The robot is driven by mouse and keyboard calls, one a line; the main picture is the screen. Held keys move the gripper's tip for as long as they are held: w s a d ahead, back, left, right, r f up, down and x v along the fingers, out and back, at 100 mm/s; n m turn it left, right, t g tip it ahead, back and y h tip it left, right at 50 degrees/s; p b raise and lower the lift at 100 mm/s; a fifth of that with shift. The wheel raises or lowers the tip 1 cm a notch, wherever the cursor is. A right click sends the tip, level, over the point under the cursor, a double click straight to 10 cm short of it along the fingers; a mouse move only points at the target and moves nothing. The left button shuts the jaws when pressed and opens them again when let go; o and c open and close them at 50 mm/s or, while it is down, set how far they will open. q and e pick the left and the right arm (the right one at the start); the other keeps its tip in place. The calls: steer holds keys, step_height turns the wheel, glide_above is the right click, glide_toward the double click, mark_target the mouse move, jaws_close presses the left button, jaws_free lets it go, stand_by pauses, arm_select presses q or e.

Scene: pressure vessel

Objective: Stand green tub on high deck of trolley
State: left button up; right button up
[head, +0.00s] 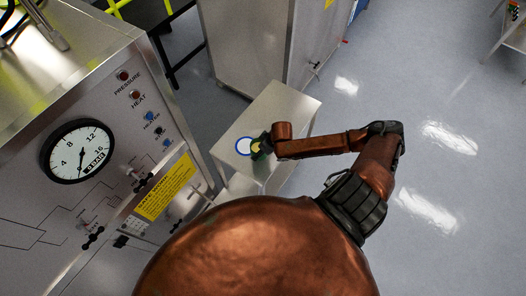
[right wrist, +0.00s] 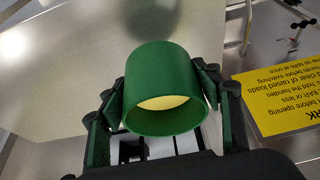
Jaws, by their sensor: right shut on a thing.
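The green tub (right wrist: 160,88) is between the two fingers of my right gripper (right wrist: 166,96), which is shut on it. Its open mouth with a pale yellow inside faces the wrist camera. In the head view the tub (head: 257,147) is small and partly hidden by my right gripper (head: 262,151), over the high deck of the trolley (head: 285,108), just right of a blue-ringed white disc (head: 244,146). I cannot tell whether the tub touches the deck. My left gripper is not in view.
A steel control panel with a pressure gauge (head: 77,151) and a yellow notice (head: 165,188) stands close left of the trolley. A steel cabinet (head: 248,45) stands behind it. The deck's far right part is bare, and open floor lies to the right.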

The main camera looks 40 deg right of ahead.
steer(key=shift+w+d+f, duration=0.25)
steer(key=shift+d+f, duration=0.25)
steer(key=shift+f, duration=0.1)
steer(key=shift+w+d+f, duration=0.2)
steer(key=shift+d+f, duration=0.25)
steer(key=shift+f, duration=0.1)
steer(key=shift+f+p, duration=0.4)
steer(key=shift+f, duration=1.1)
steer(key=o, duration=1.9)
steer(key=shift+s+f, duration=0.1)
steer(key=shift+f, duration=0.1)
steer(key=v, duration=1.2)
steer(key=shift+r, duration=0.1)
